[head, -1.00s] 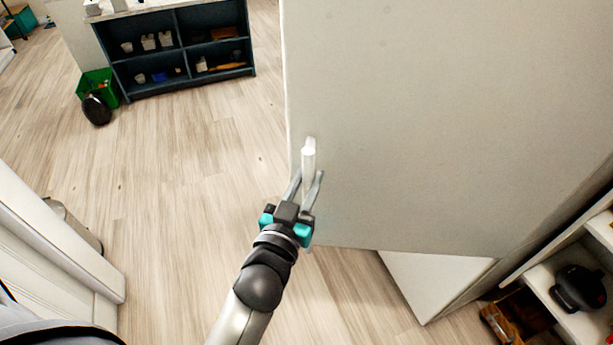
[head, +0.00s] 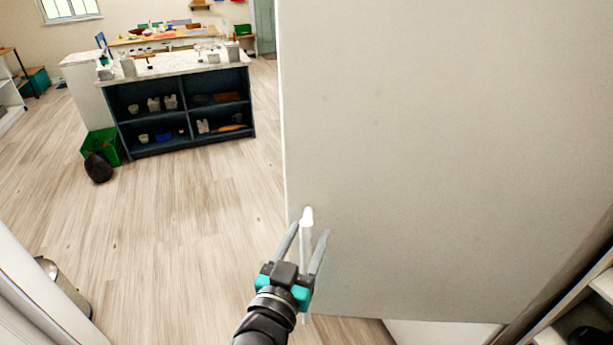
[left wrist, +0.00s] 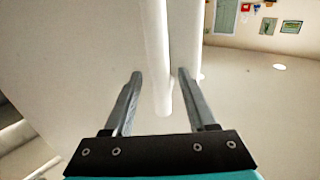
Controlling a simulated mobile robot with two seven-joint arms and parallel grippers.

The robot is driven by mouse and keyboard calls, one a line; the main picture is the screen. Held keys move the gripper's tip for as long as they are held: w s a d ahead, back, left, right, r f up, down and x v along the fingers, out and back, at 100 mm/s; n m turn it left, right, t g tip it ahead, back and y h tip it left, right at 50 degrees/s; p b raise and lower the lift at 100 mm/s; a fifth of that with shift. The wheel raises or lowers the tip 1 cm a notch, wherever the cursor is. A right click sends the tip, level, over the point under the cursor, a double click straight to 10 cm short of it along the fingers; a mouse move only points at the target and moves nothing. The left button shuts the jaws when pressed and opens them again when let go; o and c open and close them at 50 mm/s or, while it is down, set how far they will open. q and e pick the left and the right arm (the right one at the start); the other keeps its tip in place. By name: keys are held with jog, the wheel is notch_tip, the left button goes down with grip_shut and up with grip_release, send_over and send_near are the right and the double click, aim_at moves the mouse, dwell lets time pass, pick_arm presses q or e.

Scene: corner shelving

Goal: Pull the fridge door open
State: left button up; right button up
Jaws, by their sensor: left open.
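The fridge door (head: 430,150) is a large pale panel filling the right half of the head view. Its white upright bar handle (head: 307,217) is near the door's left edge, and the handle also shows in the left wrist view (left wrist: 156,45). My left gripper (head: 309,230) is open at the handle, one finger on each side of the bar. In the left wrist view the bar runs between the two spread fingers (left wrist: 159,74), with gaps visible beside it. Contact with the bar cannot be told. My right gripper is not in view.
A dark shelf unit (head: 186,140) with a pale top stands at the far left, with a green bin (head: 100,146) and a black round object (head: 98,167) beside it. Wooden floor (head: 190,240) left of the door is clear. Pale shelving (head: 572,310) is at lower right.

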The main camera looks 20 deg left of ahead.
pick_arm(q)
jog(key=p, duration=0.4)
send_near(318, 141)
jog(key=w, duration=0.4)
jog(key=shift+w+r, duration=0.1)
jog(key=shift+w, duration=0.2)
jog(key=shift+c, duration=0.3)
